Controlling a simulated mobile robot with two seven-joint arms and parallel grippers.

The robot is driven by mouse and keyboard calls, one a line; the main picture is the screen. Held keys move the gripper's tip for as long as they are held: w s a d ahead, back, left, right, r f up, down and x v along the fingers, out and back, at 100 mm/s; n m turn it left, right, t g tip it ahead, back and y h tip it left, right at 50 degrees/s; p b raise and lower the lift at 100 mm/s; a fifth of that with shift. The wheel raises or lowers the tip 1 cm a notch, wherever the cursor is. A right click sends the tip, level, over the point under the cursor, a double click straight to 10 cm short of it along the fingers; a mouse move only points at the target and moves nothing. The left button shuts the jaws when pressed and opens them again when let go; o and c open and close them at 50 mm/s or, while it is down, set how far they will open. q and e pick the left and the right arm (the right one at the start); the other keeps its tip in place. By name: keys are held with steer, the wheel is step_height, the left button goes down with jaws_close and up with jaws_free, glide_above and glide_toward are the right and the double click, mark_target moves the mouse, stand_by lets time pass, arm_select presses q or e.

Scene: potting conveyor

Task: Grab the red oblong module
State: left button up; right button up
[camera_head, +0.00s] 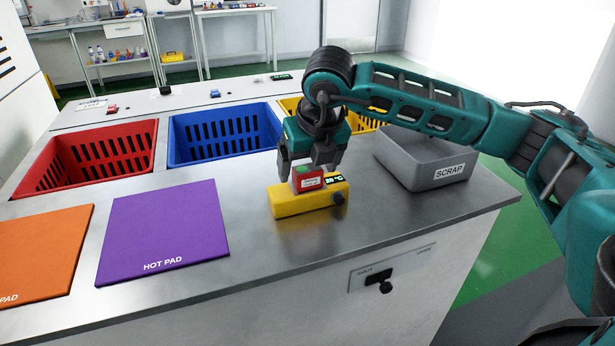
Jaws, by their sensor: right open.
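The red oblong module (308,181) is a small red block with a pale label and a green patch on top. It sits on a yellow base unit (290,208) with a small green-lit display and a black knob. My right gripper (312,176) points down over the module, its jaws open with fingers around or just above it. I cannot tell if the fingers touch it. My left gripper does not show.
Red (84,160), blue (196,149) and yellow bins stand behind, the yellow one partly hidden by my arm. A grey scrap bin (418,172) is to the right. A purple hot pad (163,233) and an orange pad (42,250) lie left.

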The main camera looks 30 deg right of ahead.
steer(key=shift+x, duration=0.8)
steer(key=shift+c, duration=0.4)
steer(key=c, duration=1.1)
steer(key=shift+r, duration=0.15)
